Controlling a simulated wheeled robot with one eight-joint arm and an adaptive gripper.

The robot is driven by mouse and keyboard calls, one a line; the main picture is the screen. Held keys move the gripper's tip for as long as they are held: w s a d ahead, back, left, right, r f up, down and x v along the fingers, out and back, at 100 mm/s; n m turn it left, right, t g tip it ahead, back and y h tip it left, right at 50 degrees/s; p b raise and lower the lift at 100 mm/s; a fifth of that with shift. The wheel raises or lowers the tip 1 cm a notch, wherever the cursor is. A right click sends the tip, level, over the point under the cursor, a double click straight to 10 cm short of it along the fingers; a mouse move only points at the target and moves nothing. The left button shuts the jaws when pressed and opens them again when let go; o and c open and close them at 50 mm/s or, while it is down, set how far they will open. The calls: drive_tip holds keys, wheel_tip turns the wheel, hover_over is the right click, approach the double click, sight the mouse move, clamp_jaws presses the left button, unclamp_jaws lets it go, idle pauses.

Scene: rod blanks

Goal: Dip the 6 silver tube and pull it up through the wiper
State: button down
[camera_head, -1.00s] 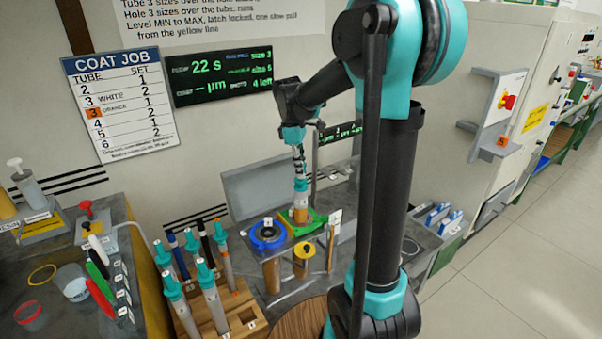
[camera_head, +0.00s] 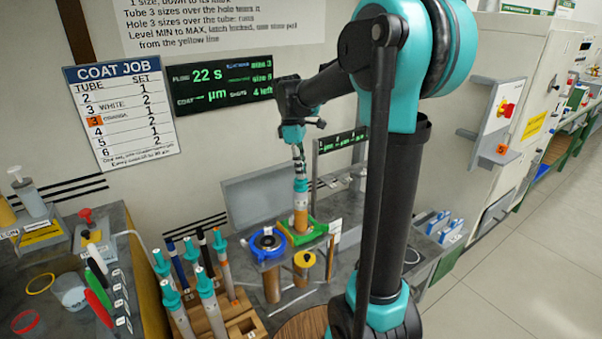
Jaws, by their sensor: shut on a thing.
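My gripper (camera_head: 298,160) is shut on a tube (camera_head: 301,212) and holds it upright by its teal top. The tube's lower part is orange-brown, not plainly silver, and its lower end is inside or behind the green square frame (camera_head: 319,232). A blue ring (camera_head: 282,240) with a dark middle sits beside the frame on the left, above a brown cylinder (camera_head: 271,284). A yellow-topped brown cylinder (camera_head: 304,262) is in front. Which fitting is the wiper I cannot tell.
Several teal-topped tubes stand in a wooden rack (camera_head: 249,326) at the front left. A green-lit display (camera_head: 217,82) reads 22 s. A COAT JOB board (camera_head: 122,115) hangs on the wall. A grey side bench (camera_head: 40,260) holds cups and coloured handles.

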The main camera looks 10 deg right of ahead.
drive_tip(key=shift+r, duration=4.25)
wheel_tip(320, 180, up, 10)
drive_tip(key=shift+r, duration=0.15)
wheel_tip(320, 180, up, 3)
drive_tip(key=shift+r, duration=0.15)
drive_tip(key=shift+s, duration=0.1)
idle(0.3)
